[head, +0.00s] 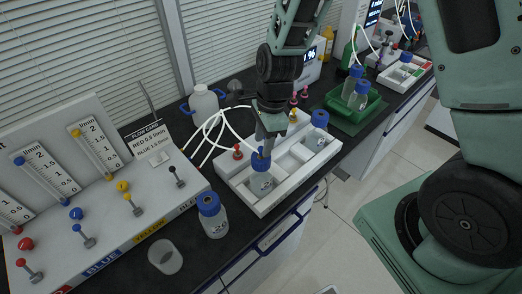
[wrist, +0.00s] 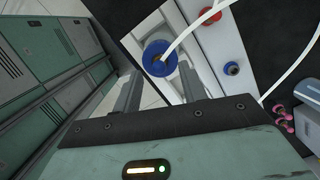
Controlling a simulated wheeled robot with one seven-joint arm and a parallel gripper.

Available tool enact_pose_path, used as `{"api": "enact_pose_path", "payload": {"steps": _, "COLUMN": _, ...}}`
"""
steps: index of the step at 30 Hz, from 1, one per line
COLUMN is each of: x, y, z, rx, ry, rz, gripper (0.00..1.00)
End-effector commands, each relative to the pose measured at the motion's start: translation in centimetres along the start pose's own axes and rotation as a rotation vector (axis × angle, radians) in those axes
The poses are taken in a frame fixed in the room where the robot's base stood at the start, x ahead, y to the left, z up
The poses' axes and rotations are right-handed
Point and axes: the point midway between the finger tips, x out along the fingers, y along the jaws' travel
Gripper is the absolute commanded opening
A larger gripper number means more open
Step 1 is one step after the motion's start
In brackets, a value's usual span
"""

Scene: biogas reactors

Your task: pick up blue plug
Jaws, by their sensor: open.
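My gripper (head: 267,145) points down over the white tray (head: 229,183). In the wrist view my gripper (wrist: 159,76) is open, with a blue-capped bottle (wrist: 153,47) just beyond and between its fingertips. A white tube runs to that cap. The same bottle (head: 261,183) stands in the tray in the head view. Nothing is held.
Another capped bottle (head: 318,131) stands in the tray. A blue-capped bottle (head: 212,217) and an empty beaker (head: 165,256) stand front left. White tubes (head: 222,122) loop near my gripper.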

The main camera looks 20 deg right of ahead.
Motion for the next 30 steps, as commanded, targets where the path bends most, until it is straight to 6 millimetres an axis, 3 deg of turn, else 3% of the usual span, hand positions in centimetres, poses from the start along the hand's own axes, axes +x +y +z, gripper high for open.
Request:
{"api": "enact_pose_path", "payload": {"steps": 7, "x": 2.3, "y": 0.1, "z": 0.1, "rx": 0.0, "ry": 0.001, "rz": 0.001, "gripper": 0.42}}
{"api": "enact_pose_path", "payload": {"steps": 16, "x": 2.7, "y": 0.1, "z": 0.1, "rx": -0.001, "ry": 0.0, "rz": -0.001, "gripper": 0.42}}
{"api": "enact_pose_path", "payload": {"steps": 21, "x": 2.7, "y": 0.1, "z": 0.1, "rx": -0.001, "ry": 0.0, "rz": 0.0, "gripper": 0.0}}
{"api": "enact_pose_path", "payload": {"steps": 30, "x": 2.7, "y": 0.1, "z": 0.1, "rx": -0.001, "ry": 0.001, "rz": -0.001, "gripper": 0.0}}
